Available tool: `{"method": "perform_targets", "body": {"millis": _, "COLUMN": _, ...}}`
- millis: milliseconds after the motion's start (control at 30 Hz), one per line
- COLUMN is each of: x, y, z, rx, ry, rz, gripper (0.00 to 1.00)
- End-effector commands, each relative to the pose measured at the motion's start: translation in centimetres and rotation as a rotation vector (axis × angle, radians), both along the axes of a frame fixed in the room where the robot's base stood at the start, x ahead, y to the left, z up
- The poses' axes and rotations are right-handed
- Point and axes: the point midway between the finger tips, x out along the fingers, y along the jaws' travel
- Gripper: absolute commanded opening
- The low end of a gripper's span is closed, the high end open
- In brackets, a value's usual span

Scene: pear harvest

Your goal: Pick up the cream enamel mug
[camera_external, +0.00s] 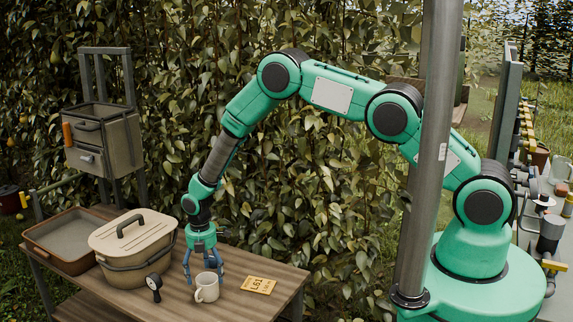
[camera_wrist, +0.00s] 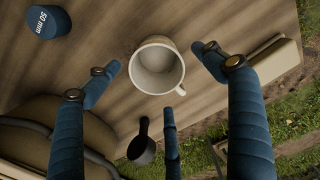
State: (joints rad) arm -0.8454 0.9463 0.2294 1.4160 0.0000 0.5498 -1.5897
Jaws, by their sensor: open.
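The cream enamel mug (camera_external: 209,289) stands upright on the wooden table, near its front edge. In the wrist view I look into the open mouth of the mug (camera_wrist: 157,68); its handle points to the lower right. My gripper (camera_external: 204,271) points down just above and behind the mug in the outside view. In the wrist view my gripper (camera_wrist: 155,58) has its blue fingers spread, with the mug showing between and beyond them. The fingers are open and hold nothing. Whether any finger touches the mug is not clear.
A lidded tan basket (camera_external: 131,235) and a shallow brown tray (camera_external: 68,236) stand left on the table. A small black round-headed tool (camera_external: 154,283) lies left of the mug. A yellow L61 plate (camera_external: 258,285) lies right. A blue 50 mm piece (camera_wrist: 46,22) shows in the wrist view.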

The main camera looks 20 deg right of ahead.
Motion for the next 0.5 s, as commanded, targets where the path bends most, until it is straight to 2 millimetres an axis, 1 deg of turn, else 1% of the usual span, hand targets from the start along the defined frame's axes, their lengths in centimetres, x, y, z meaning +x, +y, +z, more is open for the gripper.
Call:
{"method": "perform_targets", "body": {"millis": 33, "x": -0.01, "y": 0.0, "z": -0.49, "rx": -0.001, "ry": 0.001, "rz": 0.0, "gripper": 0.83}}
{"method": "perform_targets", "body": {"millis": 133, "x": -0.01, "y": 0.01, "z": -0.94, "rx": 0.0, "ry": 0.0, "rz": 0.0, "gripper": 0.83}}
{"method": "perform_targets", "body": {"millis": 500, "x": -0.02, "y": -0.01, "z": -1.11, "rx": 0.0, "ry": 0.0, "rz": 0.0, "gripper": 0.83}}
